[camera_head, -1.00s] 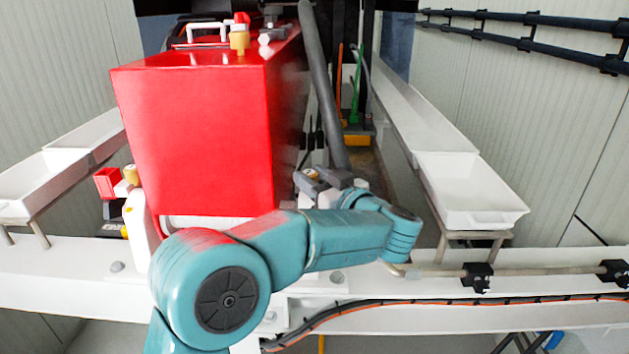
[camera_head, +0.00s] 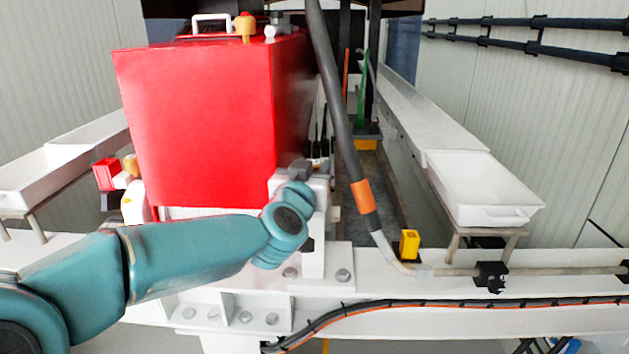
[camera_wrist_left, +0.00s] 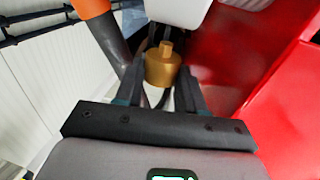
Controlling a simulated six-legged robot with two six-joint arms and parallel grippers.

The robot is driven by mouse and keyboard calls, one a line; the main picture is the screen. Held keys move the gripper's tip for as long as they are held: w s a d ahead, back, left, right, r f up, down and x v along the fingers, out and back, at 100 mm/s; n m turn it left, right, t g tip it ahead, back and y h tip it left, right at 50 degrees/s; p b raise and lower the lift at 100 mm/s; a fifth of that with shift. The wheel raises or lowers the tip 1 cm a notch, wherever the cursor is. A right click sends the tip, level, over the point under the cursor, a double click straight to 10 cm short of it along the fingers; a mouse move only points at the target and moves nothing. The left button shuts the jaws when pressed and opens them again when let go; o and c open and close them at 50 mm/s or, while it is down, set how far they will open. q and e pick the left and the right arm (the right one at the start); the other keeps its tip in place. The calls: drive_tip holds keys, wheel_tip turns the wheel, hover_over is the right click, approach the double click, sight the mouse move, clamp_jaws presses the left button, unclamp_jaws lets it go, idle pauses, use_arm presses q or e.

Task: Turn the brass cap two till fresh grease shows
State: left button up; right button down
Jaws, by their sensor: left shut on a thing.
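In the left wrist view a brass cap (camera_wrist_left: 162,68) with a narrow stem on top sits between the two dark fingers of my left gripper (camera_wrist_left: 160,85), which is shut on it. Its lower part is partly hidden by the fingers, and I see no grease around it. In the head view my left gripper (camera_head: 299,172) is at the lower right edge of the red pump housing (camera_head: 205,125), and the cap is hidden there. No number on the cap is readable. My right gripper is not in view.
Other brass-coloured caps show on top of the housing (camera_head: 245,27) and at its left (camera_head: 131,165). A grey hose with an orange band (camera_head: 362,196) and a yellow block (camera_head: 409,244) stand right of my arm. A white tray (camera_head: 497,212) is farther right.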

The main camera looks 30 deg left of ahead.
use_arm(q)
drive_tip(key=shift+a+f+m+t+h+b, duration=0.15)
drive_tip(key=shift+m+t+h+b, duration=0.15)
drive_tip(key=shift+m+h+b, duration=0.45)
drive_tip(key=shift+h, duration=0.45)
drive_tip(key=o, duration=1)
drive_tip(key=shift+o, duration=0.2)
drive_tip(key=shift+r, duration=0.2)
